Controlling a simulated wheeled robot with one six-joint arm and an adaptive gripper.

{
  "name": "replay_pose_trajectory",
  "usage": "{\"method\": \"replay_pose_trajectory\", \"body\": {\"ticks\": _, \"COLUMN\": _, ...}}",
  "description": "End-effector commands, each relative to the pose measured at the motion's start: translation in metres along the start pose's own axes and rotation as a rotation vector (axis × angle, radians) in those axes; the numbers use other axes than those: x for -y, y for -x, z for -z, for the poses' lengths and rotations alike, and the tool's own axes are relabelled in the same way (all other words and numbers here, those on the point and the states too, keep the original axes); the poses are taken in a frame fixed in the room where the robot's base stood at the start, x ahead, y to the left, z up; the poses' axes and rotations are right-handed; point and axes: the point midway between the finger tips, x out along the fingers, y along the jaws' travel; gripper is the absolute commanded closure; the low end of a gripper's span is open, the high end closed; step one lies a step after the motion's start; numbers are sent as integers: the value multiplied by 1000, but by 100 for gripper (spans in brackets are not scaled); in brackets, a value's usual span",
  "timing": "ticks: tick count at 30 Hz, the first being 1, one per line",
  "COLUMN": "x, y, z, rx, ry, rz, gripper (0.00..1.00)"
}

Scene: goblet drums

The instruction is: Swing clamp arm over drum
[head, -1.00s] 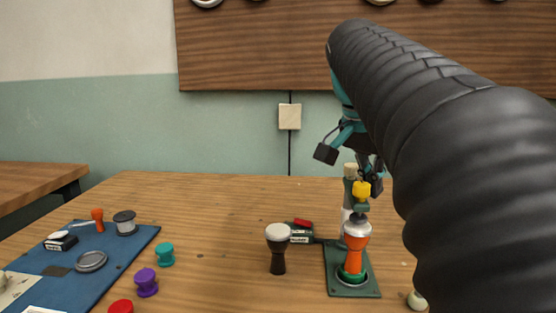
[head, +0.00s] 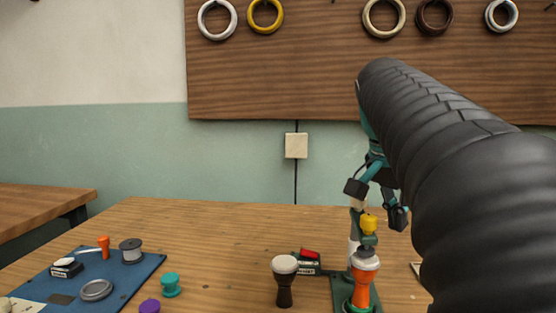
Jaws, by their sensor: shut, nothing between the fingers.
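An orange goblet drum (head: 363,287) with a pale head stands upright on the green base plate (head: 341,291) at lower right. A pale post (head: 353,251) rises behind it. The green clamp arm (head: 369,240), with a yellow knob (head: 369,224) on top, appears above the drum head. I cannot tell from this angle whether it touches the head. My gripper (head: 377,205), teal with black finger pads, is just above and behind the yellow knob in the picture. It is shut with nothing in it. My dark arm hides part of it.
A dark goblet drum (head: 285,283) and a small box with a red top (head: 307,262) stand left of the fixture. A blue mat (head: 118,278) with small parts and a teal spool (head: 170,285) lie further left. Rings hang on the wooden board (head: 320,70).

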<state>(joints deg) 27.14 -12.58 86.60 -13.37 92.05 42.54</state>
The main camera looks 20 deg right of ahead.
Motion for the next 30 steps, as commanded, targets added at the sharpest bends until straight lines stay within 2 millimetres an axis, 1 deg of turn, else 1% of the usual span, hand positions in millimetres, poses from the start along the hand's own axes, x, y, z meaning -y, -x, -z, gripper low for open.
{"method": "replay_pose_trajectory", "body": {"ticks": 2, "x": -5, "y": 0, "z": 8, "rx": -3, "ry": 0, "rz": 0, "gripper": 100}}
{"method": "replay_pose_trajectory", "body": {"ticks": 6, "x": 2, "y": 23, "z": 9, "rx": -5, "ry": 3, "rz": 3, "gripper": 100}}
{"method": "replay_pose_trajectory", "body": {"ticks": 15, "x": 13, "y": 66, "z": 13, "rx": -6, "ry": 2, "rz": 1, "gripper": 100}}
{"method": "replay_pose_trajectory", "body": {"ticks": 18, "x": 16, "y": 78, "z": 14, "rx": -6, "ry": 1, "rz": 1, "gripper": 100}}
{"method": "replay_pose_trajectory", "body": {"ticks": 24, "x": 19, "y": 92, "z": 15, "rx": -5, "ry": 2, "rz": 1, "gripper": 100}}
{"method": "replay_pose_trajectory", "body": {"ticks": 30, "x": 20, "y": 96, "z": 15, "rx": -5, "ry": 2, "rz": 0, "gripper": 100}}
